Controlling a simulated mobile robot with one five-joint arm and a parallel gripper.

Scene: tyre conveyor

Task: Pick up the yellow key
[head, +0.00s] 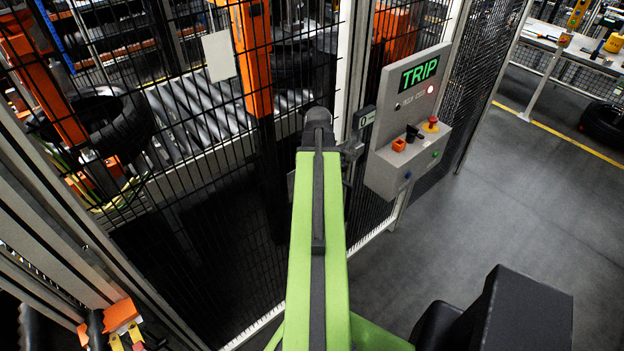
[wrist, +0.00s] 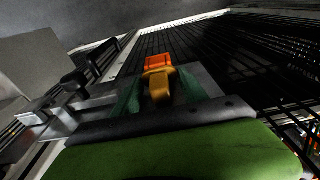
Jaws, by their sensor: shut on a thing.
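The yellow key (wrist: 159,84) is between the two green fingers of my gripper (wrist: 158,92) in the wrist view. The fingers are shut on it. An orange block (wrist: 158,62) is right behind the key's far end and appears to touch it; I cannot tell whether the key sits in it. In the head view my green arm reaches forward to the mesh fence beside the control box, and it hides my gripper and the key.
A grey control box (head: 404,150) with a green TRIP sign (head: 419,73), buttons and a red knob (head: 431,122) stands right of my arm. Black mesh fence (head: 190,190) stands ahead and left, with a conveyor and tyre (head: 100,122) behind it. Grey floor (head: 510,200) is clear at right.

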